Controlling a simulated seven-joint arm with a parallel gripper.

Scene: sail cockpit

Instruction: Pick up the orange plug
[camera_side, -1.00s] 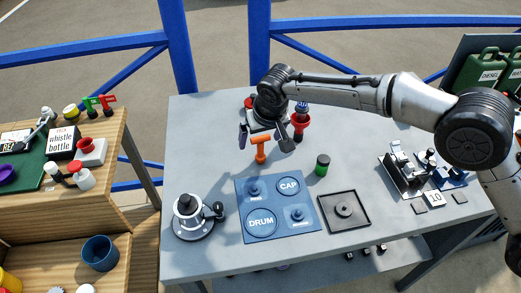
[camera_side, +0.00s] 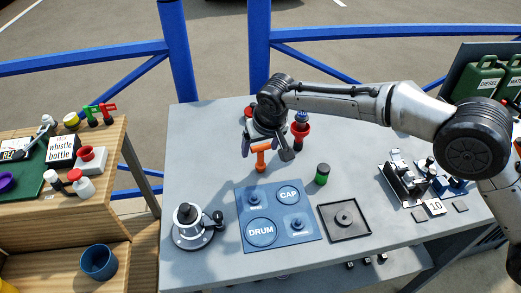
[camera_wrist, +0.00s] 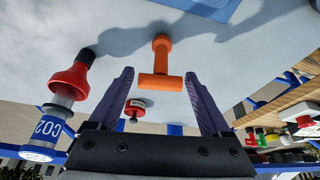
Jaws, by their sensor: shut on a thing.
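The orange plug (camera_side: 261,160) is T-shaped and stands upright toward the back of the grey table, left of centre. In the wrist view the orange plug (camera_wrist: 160,81) shows with its crossbar lying between my two fingers and its stem running away from me. My gripper (camera_side: 267,152) is down around the top of the plug. In the wrist view my gripper (camera_wrist: 160,76) has its fingertips at the two ends of the crossbar, shut on it.
A red-collared CO2 cylinder (camera_wrist: 60,108) stands close beside my gripper. It also shows in the side view (camera_side: 300,130). A green-and-black cylinder (camera_side: 322,174) stands to the right. A blue DRUM and CAP mat (camera_side: 277,222) and a black tray (camera_side: 331,228) lie in front.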

